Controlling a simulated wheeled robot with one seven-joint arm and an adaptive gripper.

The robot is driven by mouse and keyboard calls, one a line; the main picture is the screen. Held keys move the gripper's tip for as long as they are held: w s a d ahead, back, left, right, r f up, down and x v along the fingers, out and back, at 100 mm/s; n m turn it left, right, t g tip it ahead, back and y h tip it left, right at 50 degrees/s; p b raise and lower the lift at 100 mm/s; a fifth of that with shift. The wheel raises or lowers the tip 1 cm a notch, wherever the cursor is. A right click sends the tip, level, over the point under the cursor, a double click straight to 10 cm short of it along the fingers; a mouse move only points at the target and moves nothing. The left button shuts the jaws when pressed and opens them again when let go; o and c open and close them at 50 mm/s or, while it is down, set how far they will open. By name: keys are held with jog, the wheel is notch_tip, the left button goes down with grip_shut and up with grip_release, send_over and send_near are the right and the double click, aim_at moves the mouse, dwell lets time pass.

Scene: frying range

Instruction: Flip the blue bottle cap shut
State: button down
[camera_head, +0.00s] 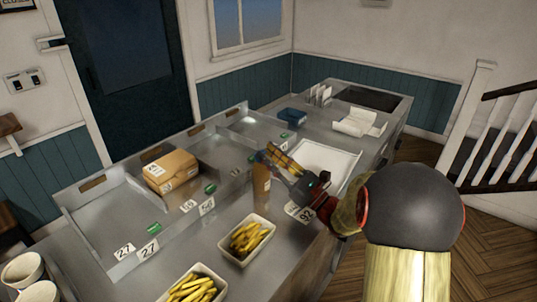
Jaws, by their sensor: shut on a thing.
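I see no bottle with a blue cap that I can make out in this view. My gripper (272,165) reaches in from the right over the counter. It is shut on a narrow brown carton (262,186), which is upright near the counter's middle. The fingers and the carton's upper part overlap, so the exact grip is hard to see. I cannot tell whether the carton's bottom touches the counter. A small dark blue object (292,115) sits at the back; its kind is unclear.
The steel counter (225,222) holds two trays of fries, one (247,238) in the middle and one (193,285) in front. A white tray (335,160) lies behind my gripper. White cups (38,292) stand at lower left.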

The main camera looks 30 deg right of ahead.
jog(key=shift+f, duration=0.45)
jog(key=c, duration=1.9)
grip_release()
jog(key=o, duration=0.4)
jog(key=shift+r, duration=0.2)
jog(key=shift+o, duration=0.2)
jog(key=shift+s, duration=0.1)
jog(key=v, duration=1.1)
jog(key=shift+f, duration=0.15)
jog(key=shift+s+d+f, duration=0.15)
jog(key=shift+s+f, duration=0.05)
jog(key=shift+s, duration=0.05)
jog(key=shift+c, duration=0.4)
